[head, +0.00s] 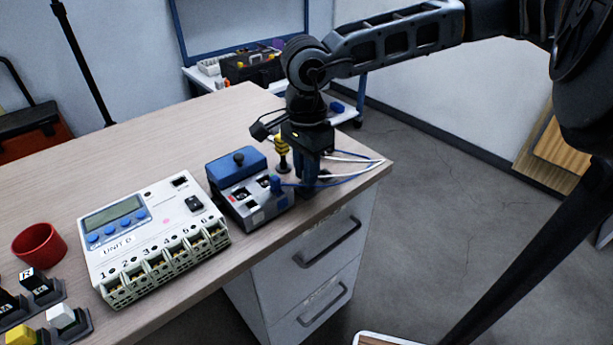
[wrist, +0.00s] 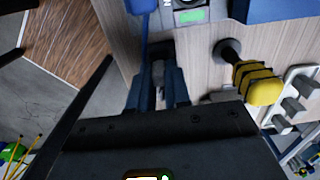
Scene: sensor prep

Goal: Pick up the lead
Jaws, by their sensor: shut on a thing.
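A blue lead runs from a blue plug (head: 275,184) at the right end of a grey box with a blue top (head: 238,167). Thin blue and white wires (head: 352,175) loop past my gripper to the desk's right edge. My gripper (head: 308,188) points down at the desk's right end and is shut on the lead. In the wrist view, a small grey-and-dark part of it shows between my blue fingers (wrist: 158,85). A blue cable (wrist: 146,38) runs up from there to the box. The gripped end is mostly hidden in the head view.
A yellow-and-black post (head: 283,150) stands close behind my gripper. A white numbered unit (head: 152,232), a red cup (head: 39,246) and small coloured blocks in dark holders (head: 60,315) are on the left. The desk (head: 160,140) is clear at the back.

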